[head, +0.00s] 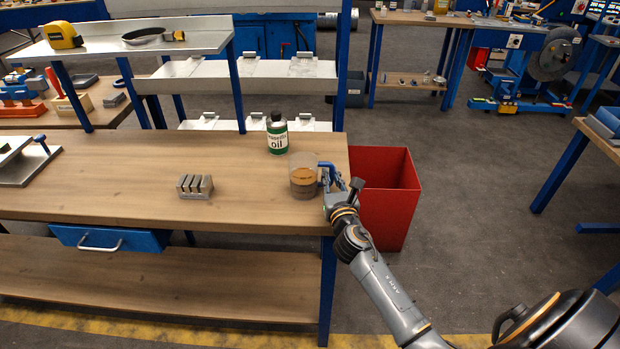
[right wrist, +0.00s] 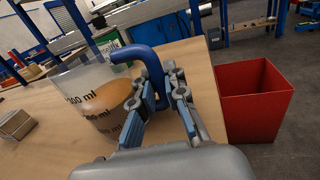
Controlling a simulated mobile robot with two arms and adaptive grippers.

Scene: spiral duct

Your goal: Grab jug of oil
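The jug of oil (head: 303,182) is a clear jug holding brown liquid with a blue handle on its right. It stands upright near the right front corner of the wooden workbench. In the right wrist view the jug (right wrist: 98,98) shows dark ml markings, with its blue handle (right wrist: 150,65) reaching down between my fingers. My right gripper (head: 331,182) is at the handle, with its blue-padded fingers (right wrist: 163,95) close on both sides of it; they appear shut on it. My left gripper is not in view.
A green-and-white oil bottle (head: 277,135) stands behind the jug. A slotted metal block (head: 195,187) lies to the left on the workbench (head: 110,180). A red bin (head: 392,195) stands on the floor just right of the bench. A raised metal shelf (head: 150,38) is behind.

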